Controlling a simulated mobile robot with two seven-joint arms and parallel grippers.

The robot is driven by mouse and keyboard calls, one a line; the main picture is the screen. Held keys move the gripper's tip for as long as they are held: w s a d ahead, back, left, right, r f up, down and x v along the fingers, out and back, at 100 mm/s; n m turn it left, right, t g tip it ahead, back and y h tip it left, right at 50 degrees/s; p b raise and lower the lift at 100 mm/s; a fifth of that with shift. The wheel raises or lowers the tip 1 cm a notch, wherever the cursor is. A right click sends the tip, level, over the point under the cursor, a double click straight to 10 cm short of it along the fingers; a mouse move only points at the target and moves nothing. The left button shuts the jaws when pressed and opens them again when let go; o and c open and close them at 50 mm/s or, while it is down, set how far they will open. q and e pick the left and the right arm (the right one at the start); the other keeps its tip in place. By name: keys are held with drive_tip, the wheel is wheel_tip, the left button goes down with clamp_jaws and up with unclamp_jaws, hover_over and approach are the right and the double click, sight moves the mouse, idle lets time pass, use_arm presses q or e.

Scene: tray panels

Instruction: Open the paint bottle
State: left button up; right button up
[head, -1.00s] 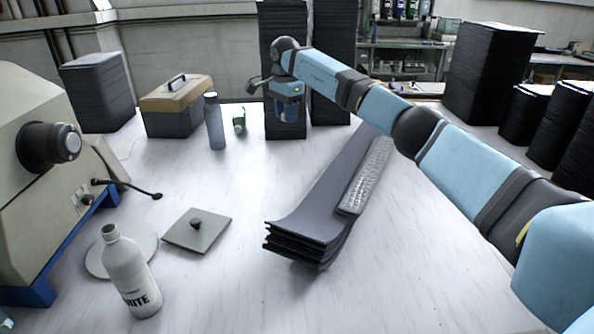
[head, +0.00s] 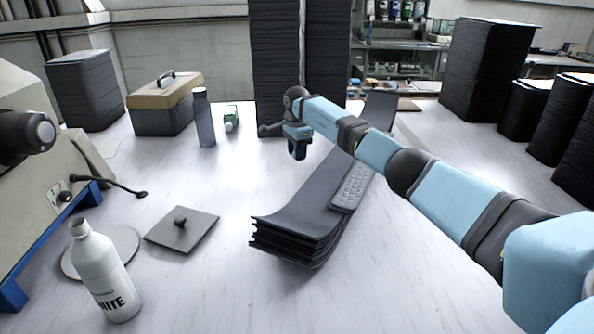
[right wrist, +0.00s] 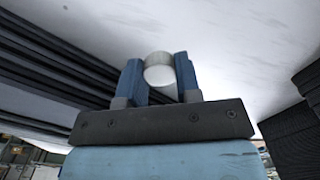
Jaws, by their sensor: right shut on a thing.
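The white paint bottle (head: 101,274) stands upright at the lower left of the head view, with dark lettering on its side and a narrow neck at the top. My right gripper (head: 297,152) is far from it, above the table near the middle of the picture. In the right wrist view my right gripper (right wrist: 159,80) is shut on a small round white cap (right wrist: 160,72), held between its two blue fingers. In the head view the cap is too small or hidden to make out. My left gripper is not in view.
A round plate (head: 122,248) lies behind the bottle, and a square plate with a dark knob (head: 161,235) lies right of it. Curved dark panels (head: 290,225) lie stacked mid-table with a keyboard (head: 352,188) on them. A dark cylinder (head: 204,120) and a toolbox (head: 160,115) stand farther back.

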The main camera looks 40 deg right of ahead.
sight(297, 173)
drive_tip(key=shift+f, duration=1.1)
wheel_tip(297, 173, down, 3)
drive_tip(key=shift+r+b, duration=0.2)
drive_tip(key=shift+b, duration=0.25)
drive_tip(key=shift+f, duration=0.45)
drive_tip(key=o, duration=1)
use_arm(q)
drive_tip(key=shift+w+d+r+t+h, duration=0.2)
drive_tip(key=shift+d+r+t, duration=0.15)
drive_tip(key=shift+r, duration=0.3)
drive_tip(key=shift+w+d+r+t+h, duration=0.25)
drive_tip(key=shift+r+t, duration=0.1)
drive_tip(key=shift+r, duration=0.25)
